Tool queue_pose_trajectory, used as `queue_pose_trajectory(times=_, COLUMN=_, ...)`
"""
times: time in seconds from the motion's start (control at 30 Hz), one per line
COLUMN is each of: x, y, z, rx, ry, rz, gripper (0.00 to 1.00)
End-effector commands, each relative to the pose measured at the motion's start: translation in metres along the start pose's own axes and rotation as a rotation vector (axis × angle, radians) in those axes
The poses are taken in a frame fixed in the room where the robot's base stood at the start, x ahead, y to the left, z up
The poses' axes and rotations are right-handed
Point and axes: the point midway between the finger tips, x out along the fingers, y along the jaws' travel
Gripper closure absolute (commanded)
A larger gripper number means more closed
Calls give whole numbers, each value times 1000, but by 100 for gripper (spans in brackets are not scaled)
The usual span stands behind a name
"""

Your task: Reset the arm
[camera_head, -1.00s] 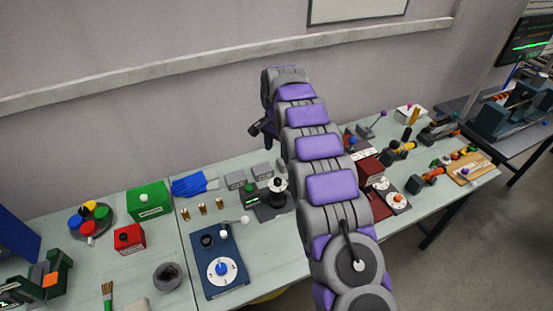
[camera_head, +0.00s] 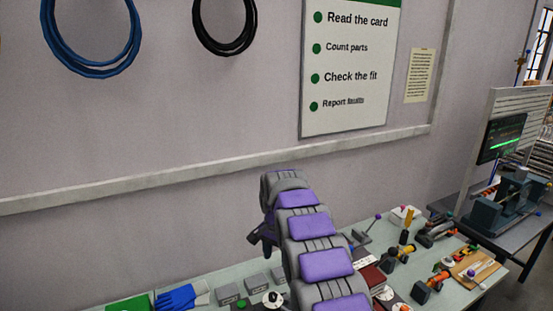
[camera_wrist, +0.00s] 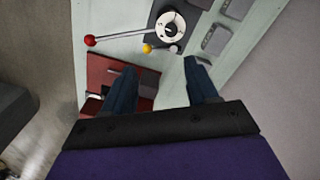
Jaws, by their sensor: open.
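My arm, in purple and grey, rises from the bottom of the head view and reaches over the workbench (camera_head: 235,272). Its far end bends down, and my gripper (camera_head: 262,240) is small and partly hidden there. In the wrist view my gripper (camera_wrist: 160,85) shows two dark fingers spread apart, with nothing held between them. Below the fingers lie the pale bench top and a dark red box (camera_wrist: 105,72), partly covered by the left finger. A device with a round white dial (camera_wrist: 172,27) is beyond the fingertips.
A red-knobbed lever (camera_wrist: 90,40) sticks out near the dial. Blue gloves (camera_head: 178,298) and a green box (camera_head: 130,304) lie at the lower left. Tools and a wooden board (camera_head: 474,270) crowd the right side. The wall above the bench is clear of obstacles near the arm.

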Motion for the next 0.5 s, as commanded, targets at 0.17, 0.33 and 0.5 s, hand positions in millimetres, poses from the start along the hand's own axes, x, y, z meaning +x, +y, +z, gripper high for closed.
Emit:
queue_pose_trajectory(times=0.17, x=-23, y=44, z=18, rx=-64, ry=-12, rz=12, gripper=42)
queue_pose_trajectory(times=0.33, x=-40, y=86, z=40, rx=-130, ry=-22, rz=19, gripper=42)
queue_pose_trajectory(times=0.5, x=-50, y=131, z=70, rx=-194, ry=-38, rz=29, gripper=42)
